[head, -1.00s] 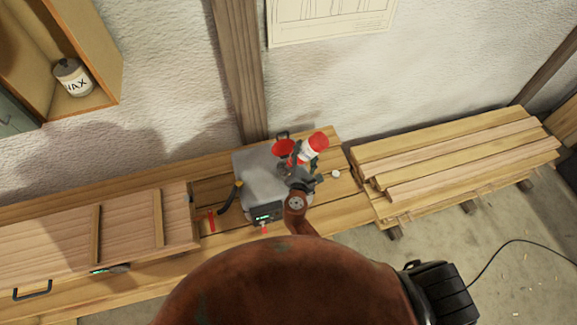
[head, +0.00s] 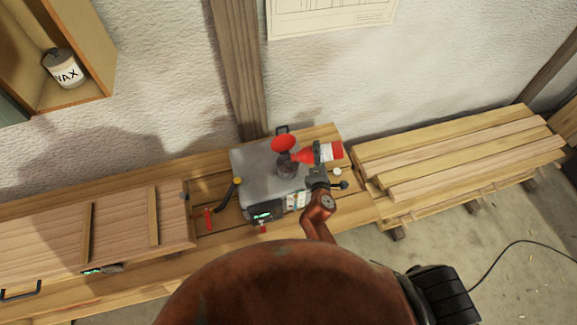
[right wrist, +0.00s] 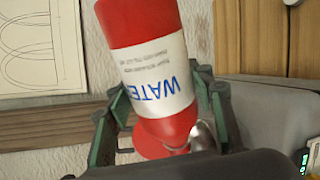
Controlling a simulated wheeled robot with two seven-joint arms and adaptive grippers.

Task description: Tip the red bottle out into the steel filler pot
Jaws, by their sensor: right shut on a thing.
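The red bottle (head: 336,150) has a white label reading "WATE…" and also shows in the right wrist view (right wrist: 140,22). My right gripper (head: 319,160) is shut around its labelled middle. The bottle lies nearly level in the head view, its narrow red neck pointing left. The small steel filler pot (head: 287,169) sits on the grey steam box, with the neck close above or beside its mouth. A red round lid (head: 283,143) stands raised behind the pot. The bottle's mouth and any liquid are hard to make out. My left gripper is out of view.
Stacked laths (head: 450,160) lie farther right; a wooden chest (head: 130,225) stands left.

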